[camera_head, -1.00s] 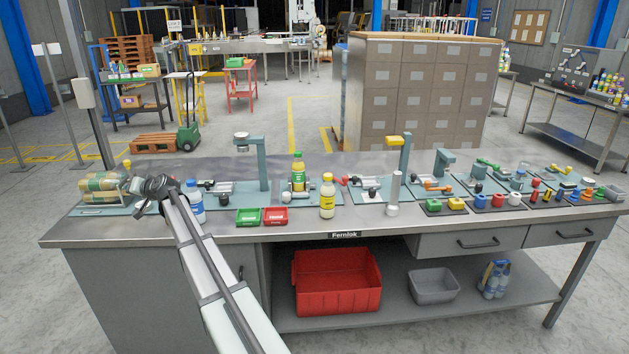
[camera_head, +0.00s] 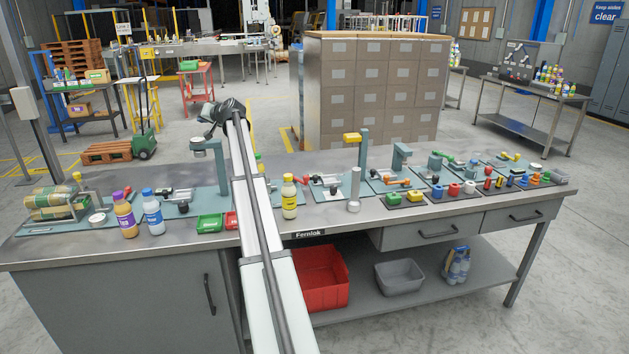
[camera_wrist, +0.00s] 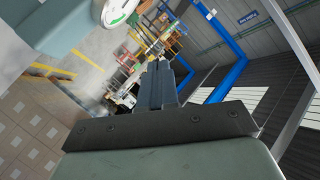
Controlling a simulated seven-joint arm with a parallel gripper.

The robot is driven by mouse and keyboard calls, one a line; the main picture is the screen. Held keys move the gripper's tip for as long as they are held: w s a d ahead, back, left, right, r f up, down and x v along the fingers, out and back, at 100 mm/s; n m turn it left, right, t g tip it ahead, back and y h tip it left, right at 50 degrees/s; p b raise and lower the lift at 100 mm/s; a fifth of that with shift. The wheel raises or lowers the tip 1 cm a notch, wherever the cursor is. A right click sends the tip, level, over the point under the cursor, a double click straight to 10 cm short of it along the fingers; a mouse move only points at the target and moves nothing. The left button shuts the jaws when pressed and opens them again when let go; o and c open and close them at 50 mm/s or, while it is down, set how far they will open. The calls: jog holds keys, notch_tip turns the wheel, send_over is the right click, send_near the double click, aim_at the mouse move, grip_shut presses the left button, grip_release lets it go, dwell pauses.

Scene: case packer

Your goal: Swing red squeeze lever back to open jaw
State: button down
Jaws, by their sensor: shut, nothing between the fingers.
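In the head view, a small red lever end (camera_head: 306,179) shows at the left of a clamp on a teal plate, just right of my arm. A red-orange lever (camera_head: 399,183) lies on another teal plate further right. I cannot tell which is the red squeeze lever, and no jaw is clear at this size. My gripper is raised above the bench's back edge, left of both, its fingers not distinct in the head view. In the wrist view my gripper (camera_wrist: 160,88) has its fingers together, empty, pointing toward the far room and touching nothing.
A teal post with a round head (camera_head: 206,145) stands close beside my arm. A yellow-topped post (camera_head: 353,137) stands right of the clamp. Bottles, including a yellow one (camera_head: 289,196), stand along the front. My arm hides part of the bench middle.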

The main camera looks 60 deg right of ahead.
jog(key=s+d+f+n+g+y, duration=0.1)
jog(key=s+d+f+g, duration=0.1)
jog(key=s+d+f, duration=0.55)
jog(key=s+d+f+g, duration=0.2)
jog(key=s+d+f, duration=0.2)
jog(key=s+d, duration=0.55)
jog(key=s+d+f+g, duration=0.1)
jog(key=s+d+f, duration=0.2)
jog(key=s, duration=0.3)
jog(key=s+d+f+g+y, duration=0.1)
jog(key=s+d+f, duration=0.1)
jog(key=s+d, duration=0.2)
jog(key=s+d+f+g+y, duration=0.1)
jog(key=s+d+f, duration=0.2)
jog(key=s, duration=0.7)
jog(key=shift+s+d+f+n, duration=0.2)
jog(key=shift+d+f+n, duration=0.1)
jog(key=shift+d+n, duration=0.1)
jog(key=shift+w, duration=0.1)
jog(key=x, duration=1)
jog(key=shift+a, duration=0.15)
